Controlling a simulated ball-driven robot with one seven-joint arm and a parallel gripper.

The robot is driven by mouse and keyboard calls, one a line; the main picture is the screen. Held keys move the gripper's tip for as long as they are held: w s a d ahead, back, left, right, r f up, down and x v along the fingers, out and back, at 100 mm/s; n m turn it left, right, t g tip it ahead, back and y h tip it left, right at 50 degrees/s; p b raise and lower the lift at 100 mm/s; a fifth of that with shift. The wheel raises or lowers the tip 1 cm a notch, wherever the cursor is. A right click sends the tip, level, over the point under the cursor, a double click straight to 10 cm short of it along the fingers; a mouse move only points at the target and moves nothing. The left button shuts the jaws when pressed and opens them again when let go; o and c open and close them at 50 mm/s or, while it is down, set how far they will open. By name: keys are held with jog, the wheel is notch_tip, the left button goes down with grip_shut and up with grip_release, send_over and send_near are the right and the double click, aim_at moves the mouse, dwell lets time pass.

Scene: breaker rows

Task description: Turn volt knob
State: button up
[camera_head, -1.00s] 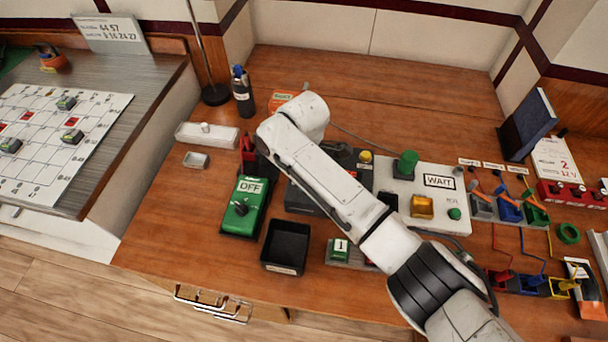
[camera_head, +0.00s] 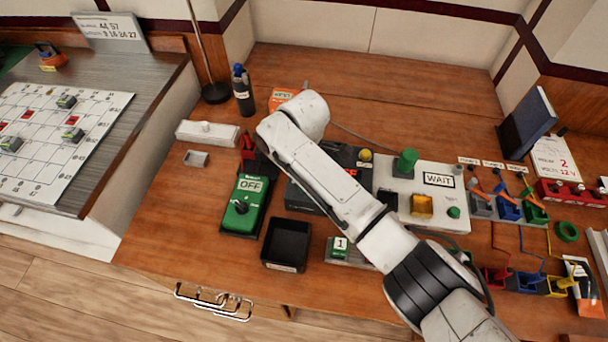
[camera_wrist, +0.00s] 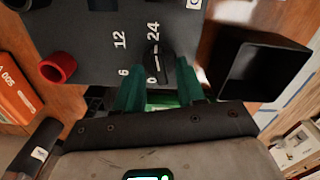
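The volt knob (camera_wrist: 153,64) is a small black knob on a dark grey panel (camera_wrist: 90,55) in the wrist view. White marks 6, 12, 24 and 0 stand around it; the 24 and the 0 are close to it. I cannot tell which mark it points at. My gripper (camera_wrist: 160,74) has two green fingers, one on each side of the knob, with a visible gap between them. Whether they touch the knob is not clear. In the head view the dark panel (camera_head: 303,201) is partly covered by my arm, and the knob and my fingers are hidden there.
A black open bin (camera_head: 287,245) and a green OFF box (camera_head: 244,205) stand near the panel. A white panel (camera_head: 436,199) with a WAIT sign is on its right. A red ring-shaped part (camera_wrist: 58,67) rises from the dark panel in the wrist view.

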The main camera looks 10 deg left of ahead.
notch_tip(320, 180, up, 11)
jog(key=shift+b, duration=0.3)
dwell(0.4)
jog(key=shift+f, duration=0.15)
